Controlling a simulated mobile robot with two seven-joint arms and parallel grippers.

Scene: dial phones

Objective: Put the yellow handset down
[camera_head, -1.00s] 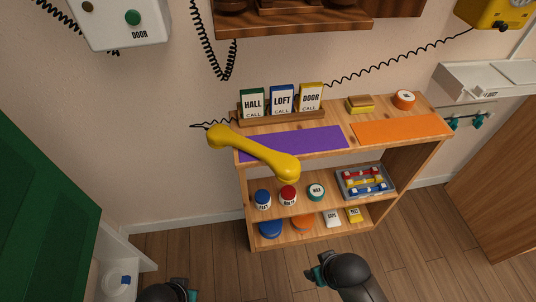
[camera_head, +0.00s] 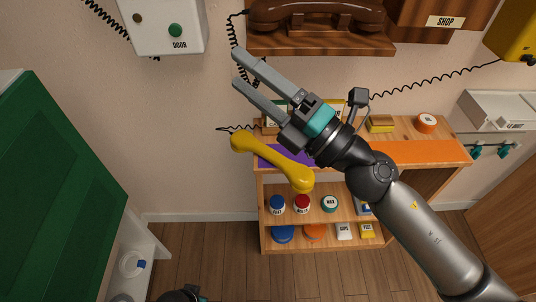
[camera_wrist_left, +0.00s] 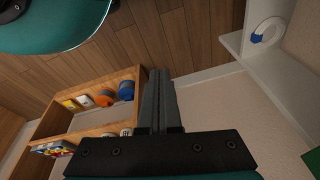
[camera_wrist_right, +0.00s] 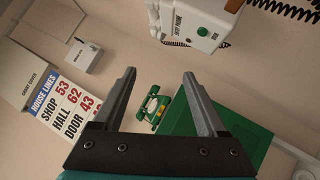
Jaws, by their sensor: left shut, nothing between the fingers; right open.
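The yellow handset (camera_head: 275,162) lies slantwise across the purple mat (camera_head: 301,155) on the shelf top. Its upper end reaches past the shelf's left side and its lower end hangs over the front edge. No gripper touches it. My right gripper (camera_head: 238,67) is open and empty, raised above and in front of the shelf; its open fingers also show in the right wrist view (camera_wrist_right: 158,76). My left gripper (camera_wrist_left: 160,72) is shut and empty; only a bit of that arm shows at the bottom of the head view. The yellow wall phone (camera_head: 513,38) is at upper right, partly cut off.
A brown phone (camera_head: 315,18) sits on a wall shelf above. My right arm hides parts of the name cards (camera_head: 272,115) and purple mat. An orange mat (camera_head: 430,152), a sponge (camera_head: 380,123) and an orange tin (camera_head: 426,122) are on the right. A green surface (camera_head: 55,170) stands left.

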